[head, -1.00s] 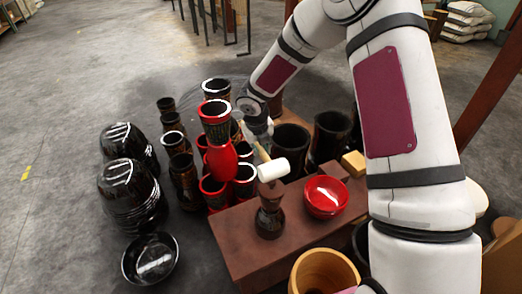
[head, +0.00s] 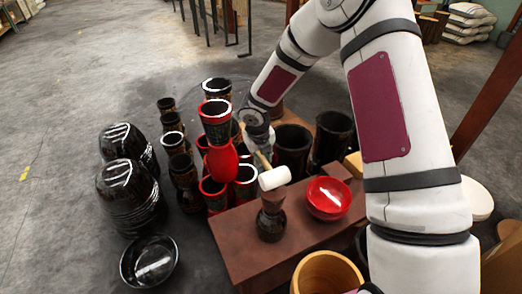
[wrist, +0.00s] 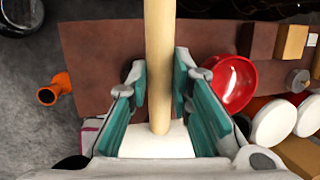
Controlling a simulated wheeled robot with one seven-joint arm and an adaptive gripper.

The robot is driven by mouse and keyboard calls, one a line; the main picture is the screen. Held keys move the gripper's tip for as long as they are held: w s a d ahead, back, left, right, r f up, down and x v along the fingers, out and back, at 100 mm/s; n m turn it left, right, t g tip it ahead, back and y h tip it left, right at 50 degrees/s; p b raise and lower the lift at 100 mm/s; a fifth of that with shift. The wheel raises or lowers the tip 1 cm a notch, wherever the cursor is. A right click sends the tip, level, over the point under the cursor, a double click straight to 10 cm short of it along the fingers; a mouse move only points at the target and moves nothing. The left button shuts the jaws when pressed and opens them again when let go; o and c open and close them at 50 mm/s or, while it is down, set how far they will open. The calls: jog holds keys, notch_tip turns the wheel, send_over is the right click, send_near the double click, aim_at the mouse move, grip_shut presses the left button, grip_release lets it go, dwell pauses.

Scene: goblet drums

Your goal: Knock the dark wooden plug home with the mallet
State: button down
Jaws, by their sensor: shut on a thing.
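The mallet has a white head (head: 274,178) and a pale wooden handle (head: 263,160). My gripper (head: 257,148) is shut on the handle, which runs between its teal finger pads in the wrist view (wrist: 160,78). The dark wooden plug (head: 272,194) stands at the top of a dark goblet drum (head: 270,224) on a brown bench (head: 238,245). The mallet head is right over the plug in the head view and hides its upper part. I cannot tell whether they touch. The drum and plug cannot be made out in the wrist view.
A red bowl (head: 328,198) sits on the bench right of the drum. Red and dark drums (head: 222,158) crowd behind and left of the bench. A black bowl (head: 149,261) lies on the floor at front left.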

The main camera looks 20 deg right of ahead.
jog(key=shift+s+r+p, duration=0.1)
jog(key=shift+r+p, duration=1.25)
jog(key=shift+r, duration=1)
jog(key=shift+r+p, duration=1.55)
jog(key=shift+r, duration=0.95)
